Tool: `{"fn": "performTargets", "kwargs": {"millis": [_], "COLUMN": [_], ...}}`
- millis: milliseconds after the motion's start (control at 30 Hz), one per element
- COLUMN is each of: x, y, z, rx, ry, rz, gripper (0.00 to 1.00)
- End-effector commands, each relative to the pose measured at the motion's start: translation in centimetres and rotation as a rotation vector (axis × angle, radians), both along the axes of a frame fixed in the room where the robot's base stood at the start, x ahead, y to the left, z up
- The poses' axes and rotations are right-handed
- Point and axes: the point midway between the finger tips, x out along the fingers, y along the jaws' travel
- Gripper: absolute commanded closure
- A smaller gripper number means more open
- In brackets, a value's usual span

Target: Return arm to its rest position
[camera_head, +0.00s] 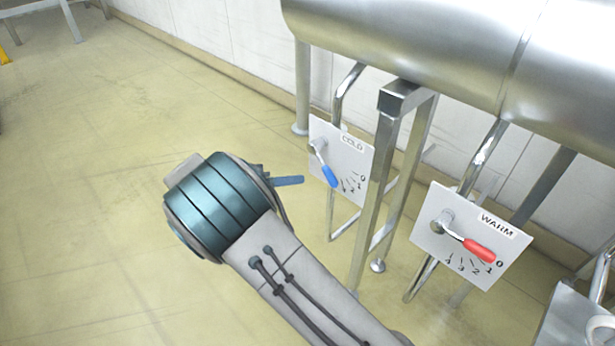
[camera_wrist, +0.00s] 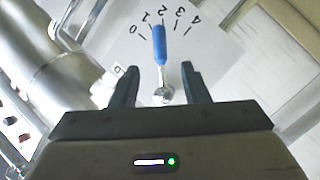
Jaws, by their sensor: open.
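The cold dial plate (camera_head: 345,150) is white, with a blue-handled lever (camera_head: 328,175) on a metal pivot. In the wrist view the blue lever (camera_wrist: 160,45) points up near the 2 mark. My gripper (camera_wrist: 158,72) is open and empty. Its two dark fingers frame the lever's pivot in that view. In the head view one blue finger (camera_head: 288,181) shows just left of the cold plate, with a gap to the lever. The rest of my gripper is hidden behind my wrist.
A warm dial plate (camera_head: 470,235) with a red lever (camera_head: 480,249) stands at right, its lever near 0. A large steel cylinder (camera_head: 420,40) hangs above on metal legs (camera_head: 375,190). The floor (camera_head: 90,180) at left is clear.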

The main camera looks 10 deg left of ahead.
Motion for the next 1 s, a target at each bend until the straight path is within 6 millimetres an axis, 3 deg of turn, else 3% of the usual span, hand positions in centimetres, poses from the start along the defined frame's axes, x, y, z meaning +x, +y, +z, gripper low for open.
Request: {"fn": "performTargets", "kwargs": {"millis": [200, 667, 767, 1000], "x": [-0.5, -0.4, -0.2, -0.9], "y": [0.9, 0.6, -0.9, -9.4], "z": [0.1, 0.4, 1.4, 6.6], "rx": [0.0, 0.004, 0.029, 0.222], "ry": [0.001, 0.007, 0.053, 0.343], "rz": [0.0, -0.004, -0.031, -0.141], "gripper": [0.59, 0.59, 0.59, 0.59]}}
